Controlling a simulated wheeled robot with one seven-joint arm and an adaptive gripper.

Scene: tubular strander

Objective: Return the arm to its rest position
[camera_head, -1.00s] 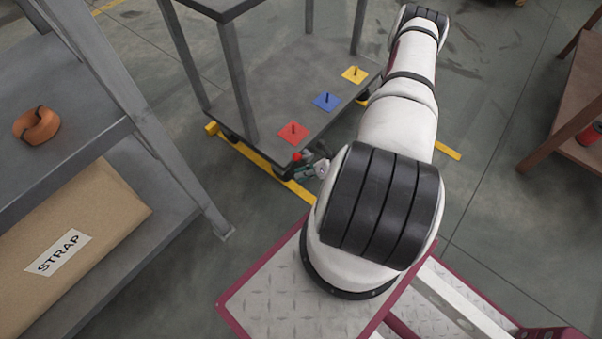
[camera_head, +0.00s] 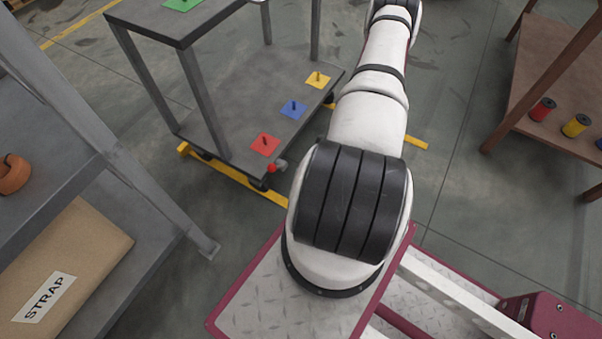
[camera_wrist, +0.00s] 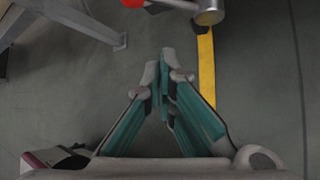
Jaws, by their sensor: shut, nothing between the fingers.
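My white arm with black ribbed bands (camera_head: 368,115) stretches from the bottom middle to the top of the head view. My gripper (camera_wrist: 160,70) shows in the wrist view with its green-sided fingers together at the tips and nothing between them. It hangs above the grey floor, beside a yellow floor line (camera_wrist: 206,75). In the head view the gripper cannot be seen; the arm seems to hide it.
A grey cart (camera_head: 225,105) with red (camera_head: 264,145), blue (camera_head: 293,109) and yellow (camera_head: 317,80) pegged plates stands left of my arm. A grey shelf (camera_head: 150,225) holds a STRAP box (camera_head: 85,250). A brown rack (camera_head: 540,70) holds spools at right. Floor between arm and rack is clear.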

